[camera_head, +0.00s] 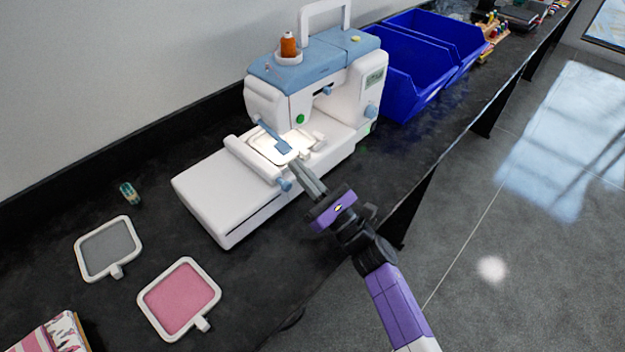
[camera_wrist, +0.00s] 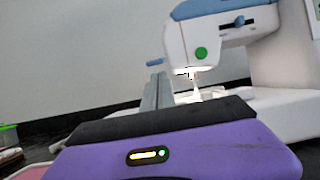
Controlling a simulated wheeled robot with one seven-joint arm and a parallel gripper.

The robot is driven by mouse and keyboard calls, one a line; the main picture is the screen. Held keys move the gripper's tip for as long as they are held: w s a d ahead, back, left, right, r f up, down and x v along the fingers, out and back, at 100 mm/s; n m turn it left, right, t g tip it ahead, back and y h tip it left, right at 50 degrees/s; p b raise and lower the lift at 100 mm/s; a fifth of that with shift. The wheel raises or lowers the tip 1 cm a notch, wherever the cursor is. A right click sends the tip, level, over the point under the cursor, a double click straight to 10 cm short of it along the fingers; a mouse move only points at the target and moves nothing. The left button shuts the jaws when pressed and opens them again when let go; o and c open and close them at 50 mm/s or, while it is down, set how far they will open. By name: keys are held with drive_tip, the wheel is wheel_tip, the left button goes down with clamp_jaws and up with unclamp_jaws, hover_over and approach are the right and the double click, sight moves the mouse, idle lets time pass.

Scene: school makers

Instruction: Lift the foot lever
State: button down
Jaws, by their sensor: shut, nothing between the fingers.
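A white and blue sewing machine (camera_head: 262,100) stands on the dark bench; its head also shows in the wrist view (camera_wrist: 195,45). A blue lever (camera_head: 273,137), which looks like the foot lever, slants down at the left side of the head. Its blue end appears to show in the wrist view (camera_wrist: 154,62). My gripper (camera_head: 295,166) is shut and empty, with its grey fingertips just below and right of the lever's lower end. In the wrist view its fingers (camera_wrist: 158,80) point up just under that blue end. I cannot tell whether they touch it.
A white hoop frame with a blue knob (camera_head: 285,185) lies at the machine's lit needle area, close to my fingers. A grey hoop (camera_head: 108,246) and a pink hoop (camera_head: 180,297) lie at the front left. Blue bins (camera_head: 400,75) stand behind the machine. Floor is open to the right.

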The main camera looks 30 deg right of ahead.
drive_tip(key=shift+x, duration=1.25)
drive_tip(key=shift+p, duration=0.3)
